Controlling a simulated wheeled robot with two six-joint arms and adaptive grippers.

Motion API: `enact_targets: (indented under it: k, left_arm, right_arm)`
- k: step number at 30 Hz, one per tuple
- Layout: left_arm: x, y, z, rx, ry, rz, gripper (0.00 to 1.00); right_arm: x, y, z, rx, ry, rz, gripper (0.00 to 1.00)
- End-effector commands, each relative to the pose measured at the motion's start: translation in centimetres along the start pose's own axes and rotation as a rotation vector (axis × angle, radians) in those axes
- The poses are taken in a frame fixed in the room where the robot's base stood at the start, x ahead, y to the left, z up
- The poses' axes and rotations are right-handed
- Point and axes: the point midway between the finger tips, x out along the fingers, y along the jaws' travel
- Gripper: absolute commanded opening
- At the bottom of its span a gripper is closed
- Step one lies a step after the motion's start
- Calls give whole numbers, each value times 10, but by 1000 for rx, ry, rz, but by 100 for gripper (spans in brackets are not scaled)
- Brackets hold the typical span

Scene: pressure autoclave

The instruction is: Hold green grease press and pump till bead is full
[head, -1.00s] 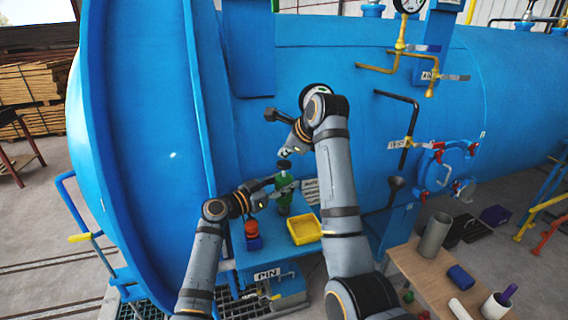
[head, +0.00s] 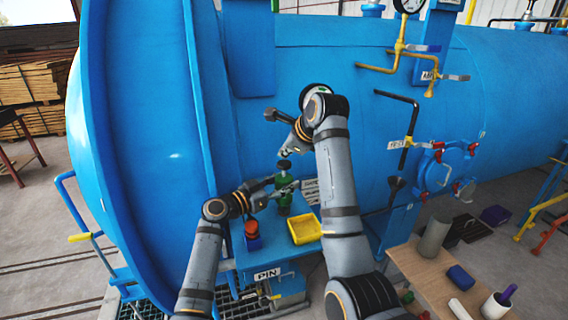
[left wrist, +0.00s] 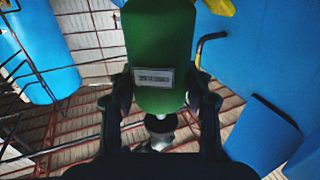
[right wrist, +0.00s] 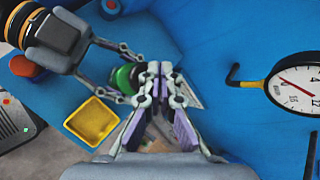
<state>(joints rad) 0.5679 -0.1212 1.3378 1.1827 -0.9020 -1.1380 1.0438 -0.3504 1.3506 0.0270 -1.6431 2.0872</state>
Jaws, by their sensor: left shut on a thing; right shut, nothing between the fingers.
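The green grease press (head: 284,200) stands upright on the small blue shelf, with a dark knob (head: 284,165) on top. My left gripper (head: 283,188) is shut on the press's body from the left. In the left wrist view the green body (left wrist: 162,50), bearing a white label, sits between its fingers. My right gripper (head: 285,152) is just above the knob, shut and empty. In the right wrist view its closed fingers (right wrist: 161,70) are beside the green press (right wrist: 123,78); whether they touch the knob I cannot tell. I cannot make out a grease bead.
A yellow tray (head: 304,230) lies on the blue shelf (head: 268,258), right of a red-and-blue item (head: 252,235). The large blue autoclave (head: 330,60) stands close behind. A round gauge (right wrist: 297,85) is right of my right gripper. A wooden table (head: 415,270) with cups stands at lower right.

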Motion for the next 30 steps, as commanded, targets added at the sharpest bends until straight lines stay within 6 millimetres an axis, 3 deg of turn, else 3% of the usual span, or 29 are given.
enact_targets:
  k: [30]
  left_arm:
    - [0, 0, 0, 0, -1, 0, 0]
  right_arm:
    - [6, 5, -5, 0, 0, 0, 0]
